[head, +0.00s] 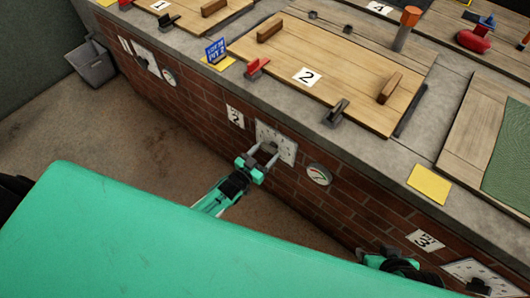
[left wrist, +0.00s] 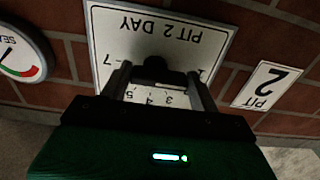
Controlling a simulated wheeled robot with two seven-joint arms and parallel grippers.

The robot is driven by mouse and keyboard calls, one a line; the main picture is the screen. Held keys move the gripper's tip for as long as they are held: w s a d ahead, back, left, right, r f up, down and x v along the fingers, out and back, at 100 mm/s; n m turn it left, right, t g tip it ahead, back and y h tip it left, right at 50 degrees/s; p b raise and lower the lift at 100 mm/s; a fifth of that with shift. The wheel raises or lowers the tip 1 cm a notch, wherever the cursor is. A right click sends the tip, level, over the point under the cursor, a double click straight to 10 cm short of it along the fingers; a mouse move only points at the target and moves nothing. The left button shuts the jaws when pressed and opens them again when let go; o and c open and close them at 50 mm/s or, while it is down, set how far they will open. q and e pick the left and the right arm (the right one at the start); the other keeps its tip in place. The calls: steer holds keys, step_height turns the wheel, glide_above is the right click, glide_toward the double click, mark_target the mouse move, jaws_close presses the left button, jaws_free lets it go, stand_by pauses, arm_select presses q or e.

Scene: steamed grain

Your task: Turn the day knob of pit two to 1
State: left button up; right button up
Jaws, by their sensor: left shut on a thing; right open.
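The white day plate of pit two (head: 277,143) is on the brick front below the wooden lid marked 2 (head: 306,76). In the left wrist view the plate (left wrist: 155,40) appears upside down and reads "PIT 2 DAY", with numbers along its arc. My left gripper (head: 262,153) reaches the plate, and its two fingers are shut on the dark day knob (left wrist: 157,68) at the plate's middle. The fingers hide part of the dial, and I cannot tell which number the knob points to. My right gripper (head: 398,266) is low at the right, partly hidden by my green body.
A round gauge (head: 319,174) sits right of the day plate, and a pit 2 sign (head: 235,117) sits left. A pit 3 sign (head: 425,242) and its plate (head: 485,275) are further right. Clamps and a yellow note (head: 429,184) are on the counter above.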

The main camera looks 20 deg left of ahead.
stand_by(0.4)
arm_select(q)
steer(key=o, duration=1)
steer(key=shift+s, duration=0.15)
steer(key=p+v, duration=0.1)
steer(key=v, duration=1.2)
steer(key=shift+s+a, duration=0.15)
steer(key=shift+s, duration=0.15)
arm_select(e)
steer(key=shift+s+d+g+h, duration=0.4)
steer(key=shift+s+d+g, duration=0.35)
steer(key=shift+d, duration=0.25)
